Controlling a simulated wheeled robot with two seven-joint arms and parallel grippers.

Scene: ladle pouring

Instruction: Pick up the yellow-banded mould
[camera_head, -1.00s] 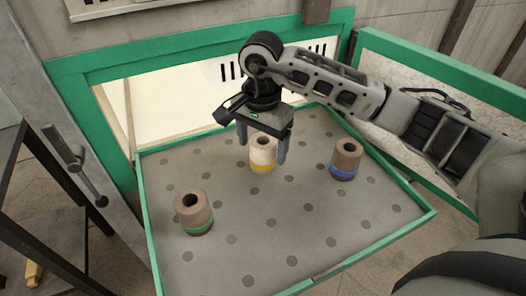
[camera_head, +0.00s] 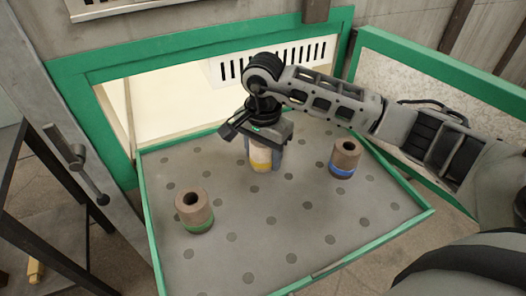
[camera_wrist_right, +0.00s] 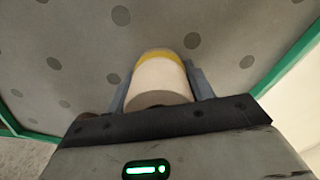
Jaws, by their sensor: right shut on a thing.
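The yellow-banded mould (camera_head: 260,157) is a pale cylinder with a yellow band near its base. It stands on the grey perforated tray (camera_head: 270,215), towards the back. My right gripper (camera_head: 263,158) has come down over it from above and is shut on it, with a finger on each side. In the right wrist view the mould (camera_wrist_right: 159,80) sits between the two fingers (camera_wrist_right: 160,85), its yellow band at the far end. Its top is hidden by the gripper in the head view. My left gripper is not in view.
A green-banded brown mould (camera_head: 193,210) stands at the tray's front left. A blue-banded brown mould (camera_head: 345,158) stands at the right. The tray has a raised green rim (camera_head: 375,244). A green-framed opening (camera_head: 215,100) lies behind it. The tray's front middle is clear.

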